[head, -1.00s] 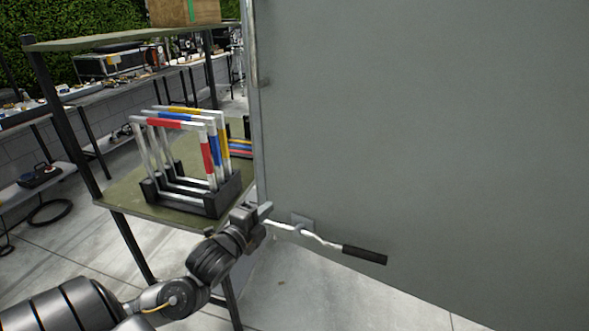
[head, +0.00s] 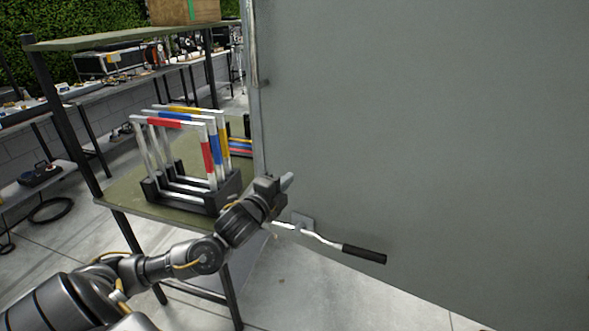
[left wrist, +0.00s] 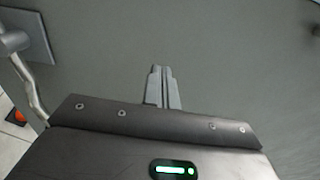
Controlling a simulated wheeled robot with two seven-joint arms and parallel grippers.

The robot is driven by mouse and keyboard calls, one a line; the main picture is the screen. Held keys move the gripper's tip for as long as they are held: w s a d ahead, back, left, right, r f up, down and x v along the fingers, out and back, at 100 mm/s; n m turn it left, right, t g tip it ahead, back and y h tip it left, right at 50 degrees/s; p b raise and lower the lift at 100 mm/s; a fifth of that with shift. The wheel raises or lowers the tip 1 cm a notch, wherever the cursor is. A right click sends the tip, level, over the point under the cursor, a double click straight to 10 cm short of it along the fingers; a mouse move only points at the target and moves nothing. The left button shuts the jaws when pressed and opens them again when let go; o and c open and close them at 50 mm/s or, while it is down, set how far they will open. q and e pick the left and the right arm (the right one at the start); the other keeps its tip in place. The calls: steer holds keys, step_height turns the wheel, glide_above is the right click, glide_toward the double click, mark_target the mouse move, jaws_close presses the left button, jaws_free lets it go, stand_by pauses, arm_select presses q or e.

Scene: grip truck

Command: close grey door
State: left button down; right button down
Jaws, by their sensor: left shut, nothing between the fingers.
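The grey door (head: 420,130) is a large flat panel that fills the right side of the head view and most of the left wrist view (left wrist: 235,60). A bent metal handle (head: 318,238) with a black grip (head: 364,254) sits on a small plate near its lower left. My left gripper (head: 286,181) is shut and empty, just above the handle plate in the head view, close to the door's left edge. The shut fingers (left wrist: 161,72) point at the door panel in the left wrist view. Whether they touch it I cannot tell. My right gripper is not in view.
A metal shelf rack (head: 110,184) stands left of the door, holding a rack of striped metal frames (head: 190,160) and a wooden box (head: 186,10) on top. A workbench with equipment runs behind. Bare floor shows below the door.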

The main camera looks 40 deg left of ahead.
mark_target(301, 168)
arm_select(q)
steer(key=w+p, duration=0.1)
steer(key=w, duration=0.2)
steer(key=shift+w+a+r, duration=0.1)
steer(key=shift+w+a, duration=0.05)
steer(key=shift+w, duration=0.65)
steer(key=shift+w, duration=0.1)
